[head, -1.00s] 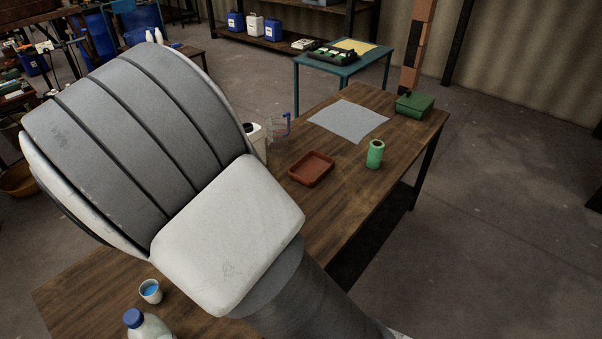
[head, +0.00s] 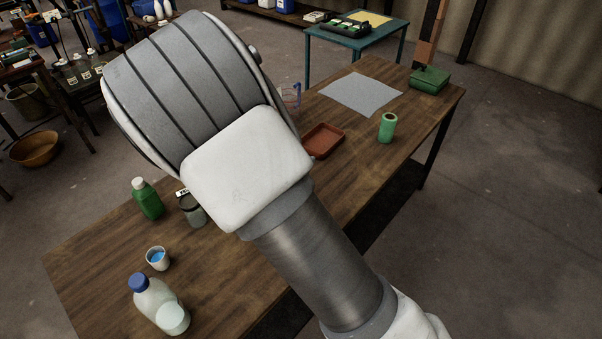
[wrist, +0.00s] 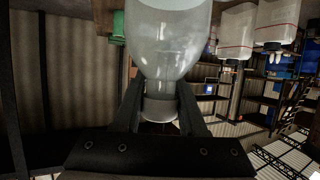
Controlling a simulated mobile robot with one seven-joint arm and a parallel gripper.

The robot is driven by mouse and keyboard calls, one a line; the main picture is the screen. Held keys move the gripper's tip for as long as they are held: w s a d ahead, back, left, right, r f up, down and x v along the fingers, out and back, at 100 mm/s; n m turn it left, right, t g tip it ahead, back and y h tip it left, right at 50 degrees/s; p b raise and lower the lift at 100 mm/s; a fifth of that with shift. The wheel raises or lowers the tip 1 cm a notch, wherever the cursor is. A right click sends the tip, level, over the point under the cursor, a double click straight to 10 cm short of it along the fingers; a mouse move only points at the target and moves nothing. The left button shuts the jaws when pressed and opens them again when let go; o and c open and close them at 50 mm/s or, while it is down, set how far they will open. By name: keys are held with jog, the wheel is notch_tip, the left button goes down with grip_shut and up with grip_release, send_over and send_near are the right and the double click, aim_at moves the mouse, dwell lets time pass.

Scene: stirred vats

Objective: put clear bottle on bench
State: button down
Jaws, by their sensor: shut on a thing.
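A clear bottle (wrist: 172,45) fills the upper middle of the wrist view. My gripper (wrist: 160,108) is shut on its narrow neck, with one dark finger on each side. The bottle's far end is cut off by the top of the picture. In the head view my arm hides the gripper and the held bottle. The wooden bench (head: 110,240) runs from the lower left to the upper right of the head view. I cannot tell how far the held bottle is from its top.
The bench holds a blue-capped bottle (head: 152,296), a cup of blue liquid (head: 157,258), a green bottle (head: 148,200), a grey jar (head: 193,213), a red-brown tray (head: 324,139), a green cylinder (head: 387,128), a grey sheet (head: 362,94) and a green box (head: 430,79). Bare wood shows at left.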

jog(key=shift+f, duration=1.9)
jog(key=shift+f+b, duration=0.2)
jog(key=shift+b, duration=0.2)
jog(key=shift+c, duration=2.3)
grip_release()
